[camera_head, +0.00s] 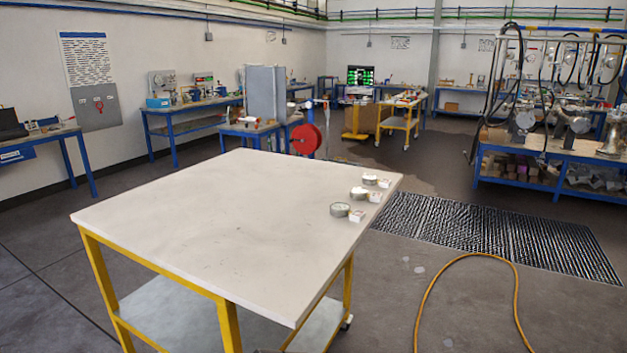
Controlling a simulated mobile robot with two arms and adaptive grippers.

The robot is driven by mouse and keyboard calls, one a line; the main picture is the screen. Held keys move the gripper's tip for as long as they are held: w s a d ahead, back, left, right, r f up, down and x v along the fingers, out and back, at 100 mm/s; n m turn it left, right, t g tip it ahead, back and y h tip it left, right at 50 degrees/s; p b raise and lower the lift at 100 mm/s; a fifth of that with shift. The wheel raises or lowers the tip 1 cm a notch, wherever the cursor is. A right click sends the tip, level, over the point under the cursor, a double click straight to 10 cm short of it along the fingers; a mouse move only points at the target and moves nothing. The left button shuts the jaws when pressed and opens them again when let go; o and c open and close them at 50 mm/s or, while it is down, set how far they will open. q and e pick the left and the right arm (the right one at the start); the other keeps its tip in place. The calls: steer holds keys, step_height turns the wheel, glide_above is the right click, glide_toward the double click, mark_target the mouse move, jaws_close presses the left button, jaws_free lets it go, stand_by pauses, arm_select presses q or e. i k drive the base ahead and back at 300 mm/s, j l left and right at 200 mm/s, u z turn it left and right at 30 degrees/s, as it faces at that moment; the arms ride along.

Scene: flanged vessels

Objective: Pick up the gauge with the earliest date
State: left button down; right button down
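Three small round grey gauges lie in a row near the right edge of the white table. The near gauge (340,210), the middle gauge (359,193) and the far gauge (370,179) each have a small pale tag or block beside them on the right: the near one (357,215), the middle one (375,197) and the far one (383,183). Any dates are too small to read. Neither of my grippers shows in the head view.
The white tabletop (220,215) on yellow legs is bare apart from the gauges and tags. A floor grating (495,233) and a yellow hose (428,300) lie to its right. Blue workbenches (560,150) and a red reel (306,139) stand behind.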

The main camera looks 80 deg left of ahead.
mark_target(370, 179)
steer(key=u, duration=2.25)
steer(key=i+l+z, duration=0.35)
steer(key=i, duration=0.25)
steer(key=i+l+z, duration=0.3)
steer(key=i, duration=0.3)
steer(key=i+z, duration=0.35)
steer(key=i, duration=0.25)
steer(key=i+u, duration=0.2)
steer(key=i, duration=0.3)
steer(key=i+l+u, duration=0.25)
steer(key=i, duration=0.3)
steer(key=i+l+u, duration=0.2)
steer(key=i, duration=0.3)
steer(key=i+l+u, duration=0.15)
steer(key=u, duration=0.25)
steer(key=i+l+u, duration=0.25)
steer(key=u, duration=0.2)
steer(key=i+l+u, duration=0.2)
steer(key=u, duration=0.2)
steer(key=i+l+u, duration=0.1)
steer(key=l+u, duration=0.7)
steer(key=i+j, duration=0.05)
